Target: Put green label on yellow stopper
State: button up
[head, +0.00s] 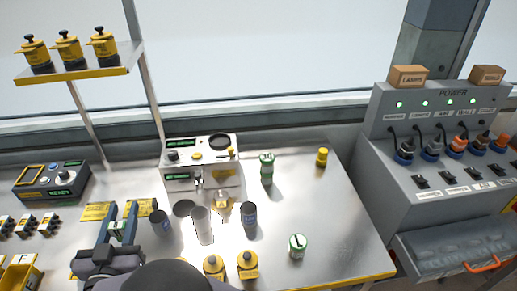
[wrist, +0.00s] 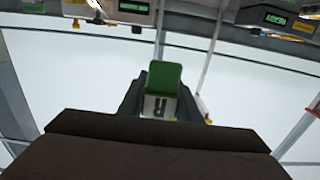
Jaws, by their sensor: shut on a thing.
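My gripper (head: 117,220) is at the lower left of the head view, over the left part of the table. It is shut on a small flat green piece, which looks like the green label (wrist: 163,78); it also shows between the fingers in the head view (head: 116,230). In the wrist view the piece stands between both dark fingers, with a pale part with a dark mark below its green face. A small yellow piece, which looks like the yellow stopper (head: 322,158), stands at the table's right rear, well apart from my gripper.
A white machine (head: 183,174) stands at the table's back. A green bottle (head: 267,170), clear cylinder (head: 203,226), dark-blue container (head: 249,218), green-rimmed white jar (head: 297,246) and two yellow bottles (head: 248,266) stand between. A grey power panel (head: 440,150) is at right. The right front tabletop is mostly clear.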

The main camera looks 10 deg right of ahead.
notch_tip(320, 180, up, 8)
jog(key=f, duration=0.1)
jog(key=w+d+r+h+b, duration=0.1)
jog(key=w+d, duration=0.3)
jog(key=w, duration=0.4)
jog(key=w+d+b, duration=0.2)
jog(key=w+d, duration=0.1)
jog(key=w, duration=0.5)
jog(key=w+d+r+m+h+b, duration=0.1)
jog(key=w+d+m+h+b, duration=0.1)
jog(key=w+d, duration=1.25)
jog(key=w+d+f+m+g+h+b, duration=0.1)
jog(key=w+d+h+b, duration=0.1)
jog(key=d, duration=1.8)
jog(key=w+d+f+m+h+b, duration=0.1)
jog(key=d+m+h+b, duration=0.1)
jog(key=d, duration=1.9)
notch_tip(320, 180, down, 14)
jog(key=a+p, duration=0.1)
jog(key=shift+w+f, duration=0.15)
jog(key=shift+f, duration=0.05)
